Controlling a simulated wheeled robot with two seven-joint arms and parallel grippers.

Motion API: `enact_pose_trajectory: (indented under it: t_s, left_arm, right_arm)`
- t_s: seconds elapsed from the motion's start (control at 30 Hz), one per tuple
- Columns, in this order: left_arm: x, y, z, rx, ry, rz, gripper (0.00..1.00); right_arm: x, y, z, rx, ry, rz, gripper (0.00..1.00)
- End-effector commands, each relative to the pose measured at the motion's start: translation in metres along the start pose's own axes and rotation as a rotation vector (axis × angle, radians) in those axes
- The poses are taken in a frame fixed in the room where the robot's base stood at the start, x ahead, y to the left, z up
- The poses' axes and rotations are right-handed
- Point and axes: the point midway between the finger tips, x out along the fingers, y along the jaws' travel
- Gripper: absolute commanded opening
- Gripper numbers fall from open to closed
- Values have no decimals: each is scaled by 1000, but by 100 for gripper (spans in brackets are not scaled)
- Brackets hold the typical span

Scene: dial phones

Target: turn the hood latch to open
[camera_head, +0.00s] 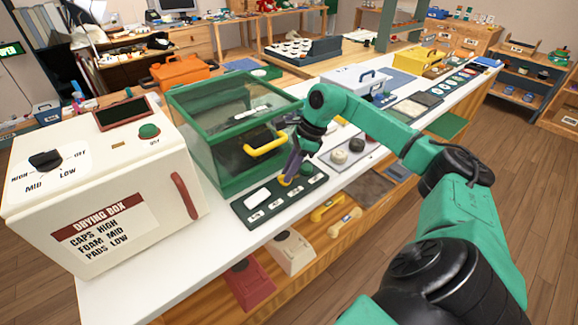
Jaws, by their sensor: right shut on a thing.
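The hood (225,128) is a green-framed box with clear panes on the white bench. A yellow bar handle (265,147) sticks out from its front. My right gripper (289,174) is at the hood's lower front right corner, pointing down. It is shut on a small yellow piece (284,182), which looks like the latch. The fingers hide most of this piece, so its turn angle cannot be told. The hood looks closed. My left gripper is not in view.
A cream drying box (110,190) with a dial stands left of the hood. A dark labelled panel (262,207) lies in front of the hood. A grey tray with round knobs (345,155) is to the right.

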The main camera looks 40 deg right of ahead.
Motion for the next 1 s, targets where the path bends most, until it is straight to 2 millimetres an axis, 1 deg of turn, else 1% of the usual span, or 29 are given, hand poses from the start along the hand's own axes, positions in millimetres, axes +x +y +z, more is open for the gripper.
enact_pose_trajectory:
  t_s: [0.03,0.3,0.77,0.8,0.83,0.87,1.0]
  left_arm:
    - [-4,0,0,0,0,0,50]
    - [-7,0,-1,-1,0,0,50]
    - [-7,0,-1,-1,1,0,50]
    - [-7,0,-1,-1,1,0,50]
    - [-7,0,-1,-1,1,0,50]
    - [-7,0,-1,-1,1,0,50]
    - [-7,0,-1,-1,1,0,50]
  right_arm:
    - [-3,-1,2,-21,-4,6,0]
    - [-2,-2,1,-96,-1,35,0]
    - [-1,-2,0,-108,-1,39,0]
    - [-1,-2,0,-108,-1,39,30]
    - [-1,-2,0,-108,-1,39,42]
    - [-1,-2,0,-108,0,40,49]
    - [-1,-2,0,-108,0,41,49]
